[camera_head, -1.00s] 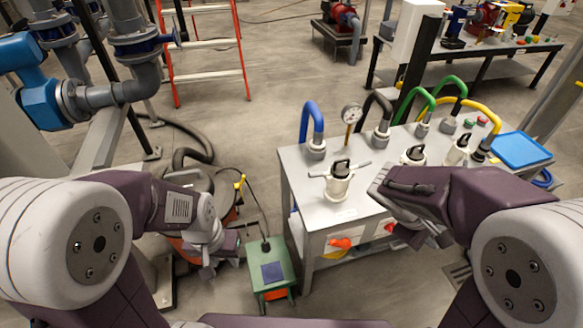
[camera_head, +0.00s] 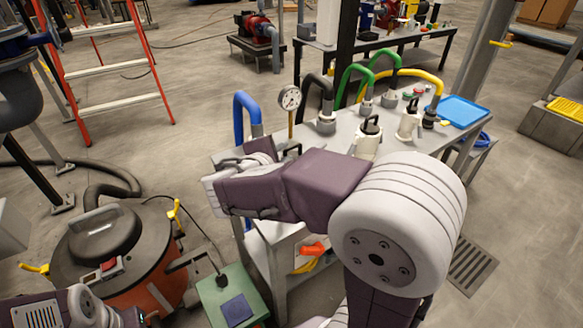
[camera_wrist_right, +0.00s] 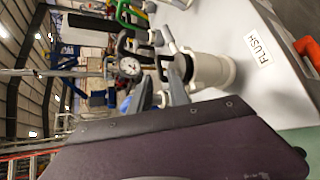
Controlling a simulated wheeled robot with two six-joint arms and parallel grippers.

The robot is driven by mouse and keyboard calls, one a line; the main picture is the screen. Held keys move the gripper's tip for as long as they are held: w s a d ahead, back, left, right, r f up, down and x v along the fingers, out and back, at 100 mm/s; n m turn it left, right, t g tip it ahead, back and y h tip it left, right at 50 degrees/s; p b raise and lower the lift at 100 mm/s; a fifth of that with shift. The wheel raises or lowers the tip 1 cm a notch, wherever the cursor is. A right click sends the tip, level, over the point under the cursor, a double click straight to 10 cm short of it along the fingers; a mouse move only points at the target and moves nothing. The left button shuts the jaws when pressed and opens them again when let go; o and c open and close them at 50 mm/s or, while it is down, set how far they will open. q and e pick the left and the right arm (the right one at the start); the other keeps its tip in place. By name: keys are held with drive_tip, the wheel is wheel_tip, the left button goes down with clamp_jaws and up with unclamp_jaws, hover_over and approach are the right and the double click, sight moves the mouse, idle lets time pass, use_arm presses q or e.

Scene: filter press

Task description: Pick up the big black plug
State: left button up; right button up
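A white cylinder (camera_wrist_right: 212,70) with a black-handled plug (camera_wrist_right: 181,68) lies ahead of my right gripper in the right wrist view, beside a label reading FLUSH. My right gripper (camera_wrist_right: 158,88) shows two grey fingers apart, close to the black handle; I cannot tell whether they touch it. In the head view my right arm hides most of this fitting. Two more white fittings with black handles stand on the table, one in the middle (camera_head: 368,140) and one farther right (camera_head: 408,122). My left gripper (camera_head: 130,318) is at the bottom left edge, partly cut off.
The grey table (camera_head: 345,130) also carries a pressure gauge (camera_head: 289,98), a blue hose (camera_head: 246,112), black, green and yellow hoses, and a blue tray (camera_head: 461,111). An orange-black vacuum (camera_head: 100,250) and a green box (camera_head: 232,298) stand on the floor at left.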

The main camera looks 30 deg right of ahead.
sight(292, 148)
drive_tip(key=b+x, duration=0.1)
drive_tip(key=x, duration=0.4)
drive_tip(key=shift+w+d+f, duration=0.1)
drive_tip(key=shift+d+f, duration=0.05)
drive_tip(key=shift+d, duration=0.15)
clamp_jaws()
idle(1.1)
